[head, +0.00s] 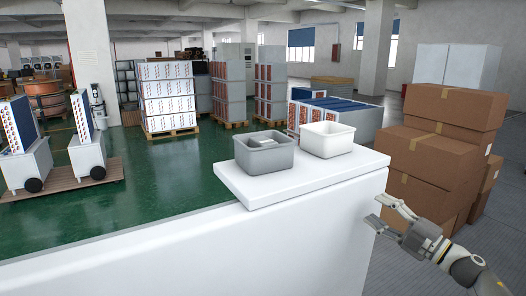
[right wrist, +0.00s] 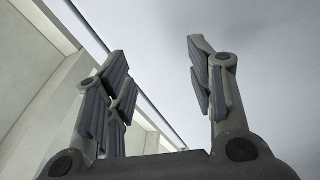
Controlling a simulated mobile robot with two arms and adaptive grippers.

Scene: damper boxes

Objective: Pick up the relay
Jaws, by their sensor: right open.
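A grey open box (head: 264,161) stands on the white raised slab. A small light grey object (head: 267,146), which may be the relay, lies inside it; its lower part is hidden by the box wall. A white open box (head: 326,140) stands close to its right. My right gripper (head: 381,210) is open and empty, to the right of the slab and lower than the boxes, apart from them. In the right wrist view its spread fingers (right wrist: 160,85) have nothing between them. My left gripper is not in view.
The white slab (head: 300,180) lies on a long white counter (head: 200,250), whose right end is near my right gripper. Brown cartons (head: 435,150) are stacked at the right. Pallets with stacked units (head: 168,95) stand on the green floor behind.

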